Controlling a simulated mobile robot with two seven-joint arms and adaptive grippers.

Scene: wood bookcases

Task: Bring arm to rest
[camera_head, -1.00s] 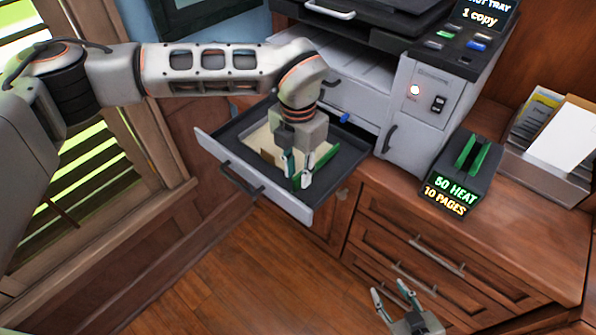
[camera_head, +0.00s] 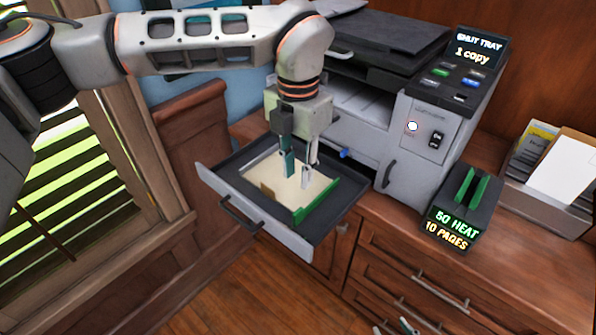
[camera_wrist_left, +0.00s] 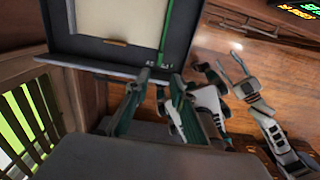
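My left gripper (camera_head: 299,176) hangs fingers-down above the pulled-out paper tray (camera_head: 228,207) of the printer (camera_head: 408,150). Its two fingers are apart with nothing between them. In the left wrist view the same fingers (camera_wrist_left: 160,88) show apart, with the tray's front edge (camera_wrist_left: 110,52) beyond them. The tray holds a pale paper stack (camera_head: 262,168) and has a green guide (camera_head: 318,203) along its right side. Only the fingertips of my right gripper (camera_head: 395,328) show at the bottom edge of the head view. In the left wrist view my right gripper (camera_wrist_left: 232,66) has its fingers spread and empty.
A wooden drawer cabinet (camera_head: 385,250) carries the printer. A dark box with a lit display (camera_head: 450,235) and a grey paper holder (camera_head: 535,200) stand to the right. A shuttered window (camera_head: 75,190) is at left. Floor is clear in front.

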